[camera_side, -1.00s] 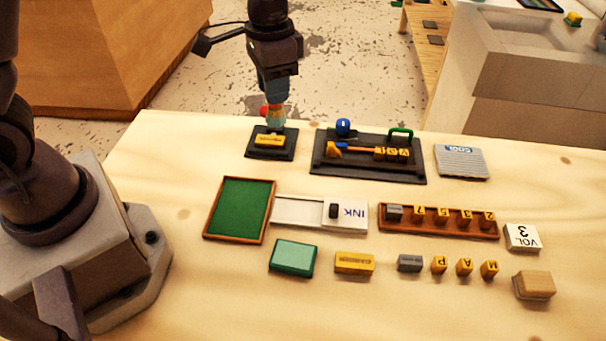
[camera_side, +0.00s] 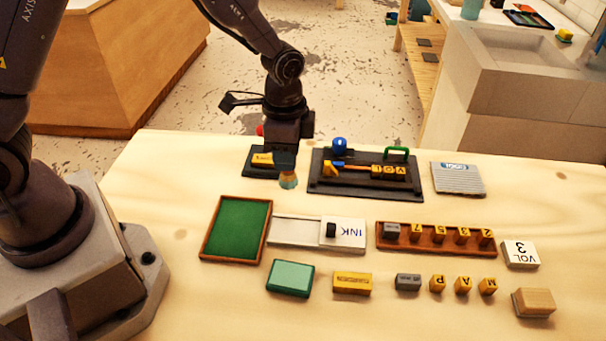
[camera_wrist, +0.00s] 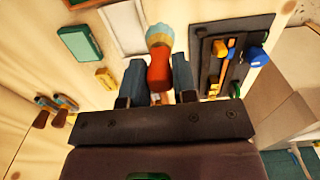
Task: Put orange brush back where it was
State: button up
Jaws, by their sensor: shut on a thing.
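In the wrist view the handle sits between my two blue fingers (camera_wrist: 158,80), with the bristles pointing away from my palm. In the side view the brush's bristle end (camera_side: 288,181) shows just below my fingers, at the front right of the small black pad (camera_side: 250,170). Its height above the table is hard to tell. Two other brushes with dark handles (camera_wrist: 50,110) show at the left of the wrist view.
The black pad bears a yellow block (camera_side: 262,160). A black tray (camera_side: 365,190) with blue knob and green handle stands to its right. In front lie a green-floored tray (camera_side: 236,230), an INK box (camera_side: 345,233), a brown rack (camera_side: 437,250) and several small blocks.

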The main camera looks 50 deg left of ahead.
jog(key=shift+w+d+f, duration=0.1)
jog(key=shift+w+f, duration=0.45)
jog(key=shift+f, duration=0.6)
jog(key=shift+w+d+f, duration=0.1)
jog(key=shift+w+f, duration=0.45)
jog(key=shift+f, duration=0.6)
jog(key=shift+w+d+f, duration=0.1)
jog(key=shift+w+f, duration=0.45)
jog(key=shift+f, duration=0.6)
jog(key=shift+f, duration=0.2)
jog(key=o, duration=0.9)
jog(key=shift+o, duration=0.2)
jog(key=shift+r, duration=0.1)
